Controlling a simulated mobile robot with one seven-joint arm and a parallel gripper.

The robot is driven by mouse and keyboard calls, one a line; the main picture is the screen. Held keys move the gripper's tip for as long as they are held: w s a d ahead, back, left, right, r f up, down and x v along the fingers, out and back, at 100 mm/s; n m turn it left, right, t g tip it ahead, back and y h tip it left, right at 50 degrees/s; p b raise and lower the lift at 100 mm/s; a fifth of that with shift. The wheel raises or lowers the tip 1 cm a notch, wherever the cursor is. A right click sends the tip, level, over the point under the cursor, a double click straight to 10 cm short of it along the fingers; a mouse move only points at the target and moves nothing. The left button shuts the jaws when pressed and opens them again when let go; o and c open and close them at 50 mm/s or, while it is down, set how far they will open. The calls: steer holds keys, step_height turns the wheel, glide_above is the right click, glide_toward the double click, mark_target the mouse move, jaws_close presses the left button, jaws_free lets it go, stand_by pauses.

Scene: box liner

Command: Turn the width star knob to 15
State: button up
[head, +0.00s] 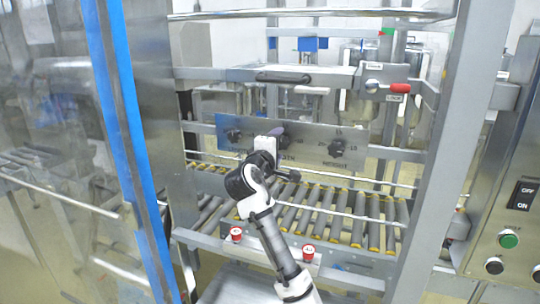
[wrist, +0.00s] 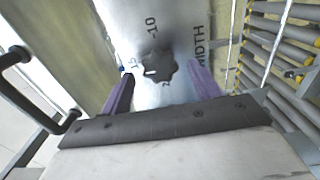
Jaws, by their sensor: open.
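The width star knob (wrist: 160,67) is black and lobed, on a metal panel (wrist: 110,20) marked WIDTH. A small white mark on the knob points left in the wrist view, toward the side where 15 appears; the exact reading is unclear. A 10 stands above it. My gripper (wrist: 161,82) is open, its purple fingers on either side of the lower part of the knob; I cannot tell whether they touch it. In the head view, my gripper (head: 280,131) is in front of the panel's middle and partly covers the lettering and a knob there.
Other dark knobs (head: 337,148) and (head: 233,134) show on the panel in the head view. Rollers (head: 330,215) lie below it. Red-capped knobs (head: 308,252) sit on the front rail. Frame posts stand left and right; an OFF/ON switch (head: 523,195) is at the right.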

steer(key=b+v, duration=0.3)
steer(key=v, duration=1)
steer(key=shift+b, duration=0.35)
steer(key=shift+s, duration=0.1)
